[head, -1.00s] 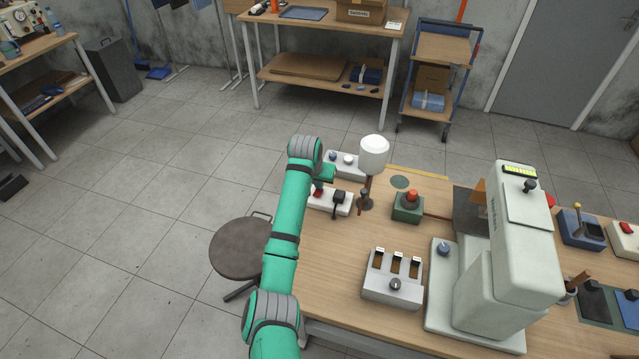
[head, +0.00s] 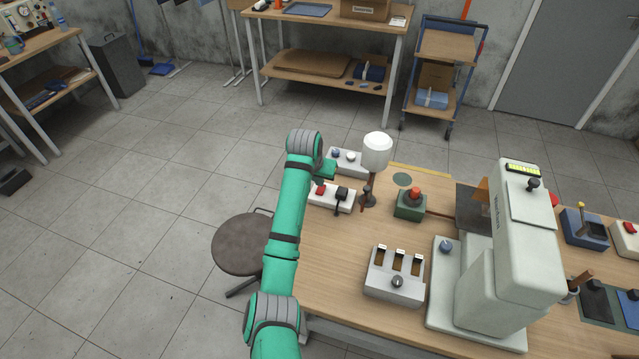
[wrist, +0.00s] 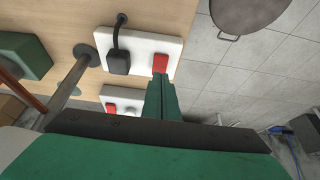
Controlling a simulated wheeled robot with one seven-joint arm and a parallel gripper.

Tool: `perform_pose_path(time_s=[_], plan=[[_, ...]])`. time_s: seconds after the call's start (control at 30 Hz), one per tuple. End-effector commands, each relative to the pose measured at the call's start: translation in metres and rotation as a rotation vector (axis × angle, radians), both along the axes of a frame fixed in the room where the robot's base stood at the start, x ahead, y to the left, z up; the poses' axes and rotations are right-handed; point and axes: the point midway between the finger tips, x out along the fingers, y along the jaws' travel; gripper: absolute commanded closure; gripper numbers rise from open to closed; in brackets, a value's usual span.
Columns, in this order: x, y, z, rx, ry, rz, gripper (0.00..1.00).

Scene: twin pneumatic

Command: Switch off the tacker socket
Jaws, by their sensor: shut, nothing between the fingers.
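In the head view my gripper's fingers (head: 318,181) are just behind the switch. No label shows which machine the socket feeds.
A second block (wrist: 123,93) with a red part (wrist: 111,108) lies beyond my fingers. A lamp-like white cylinder on a post (head: 376,150) stands right of the socket. A green box with a red button (head: 409,206) and a large grey machine (head: 515,240) are further right.

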Motion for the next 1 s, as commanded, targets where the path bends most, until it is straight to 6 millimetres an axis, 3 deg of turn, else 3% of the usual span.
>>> perform_pose_path(time_s=[0.27, 0.5, 0.7, 1.0], plan=[[-0.021, 0.016, 0.055, -0.001, -0.003, 0.011, 1.00], [-0.037, 0.012, 0.091, 0.000, -0.001, -0.002, 1.00], [-0.043, 0.012, 0.104, 0.000, 0.000, -0.004, 1.00], [-0.044, 0.014, 0.105, 0.000, 0.001, -0.002, 1.00]])
